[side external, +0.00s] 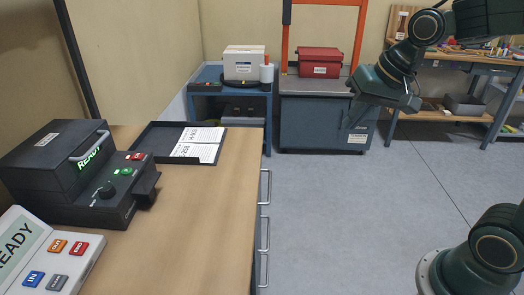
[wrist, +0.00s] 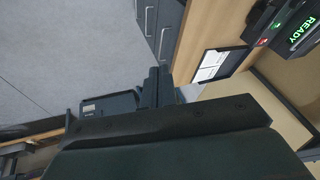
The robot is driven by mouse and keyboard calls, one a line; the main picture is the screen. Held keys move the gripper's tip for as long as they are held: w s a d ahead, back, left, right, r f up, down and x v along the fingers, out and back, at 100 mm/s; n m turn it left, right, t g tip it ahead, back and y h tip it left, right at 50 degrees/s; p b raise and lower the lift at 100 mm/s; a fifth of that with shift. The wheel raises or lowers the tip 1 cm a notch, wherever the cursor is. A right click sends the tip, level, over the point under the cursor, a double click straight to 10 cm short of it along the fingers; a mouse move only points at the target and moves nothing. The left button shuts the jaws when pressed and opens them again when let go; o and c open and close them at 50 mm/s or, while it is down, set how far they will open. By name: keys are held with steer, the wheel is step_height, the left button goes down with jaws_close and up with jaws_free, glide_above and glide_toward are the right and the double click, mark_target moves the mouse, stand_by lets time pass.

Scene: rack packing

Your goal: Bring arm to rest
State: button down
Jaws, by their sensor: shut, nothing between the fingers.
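My arm hangs at the upper right of the side external view, clear of the table. My gripper (side external: 354,114) points down and to the left over open floor, in front of the grey cabinet (side external: 310,128), with nothing held. In the wrist view my gripper (wrist: 155,88) shows as two dark fingers close together, shut and empty. The dark housing of my wrist fills the lower part of that view.
The wooden table (side external: 215,215) at left bears a black device (side external: 75,175) with a READY light, a black tray (side external: 155,137) with printed sheets, and a white keypad (side external: 45,255). A red toolbox (side external: 320,62) sits behind. The floor between is free.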

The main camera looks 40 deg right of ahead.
steer(key=s+n+h, duration=0.1)
steer(key=s+n, duration=0.4)
steer(key=s, duration=0.7)
steer(key=shift+s+a+f+n, duration=0.2)
steer(key=shift+s+n, duration=0.1)
steer(key=shift+s, duration=0.1)
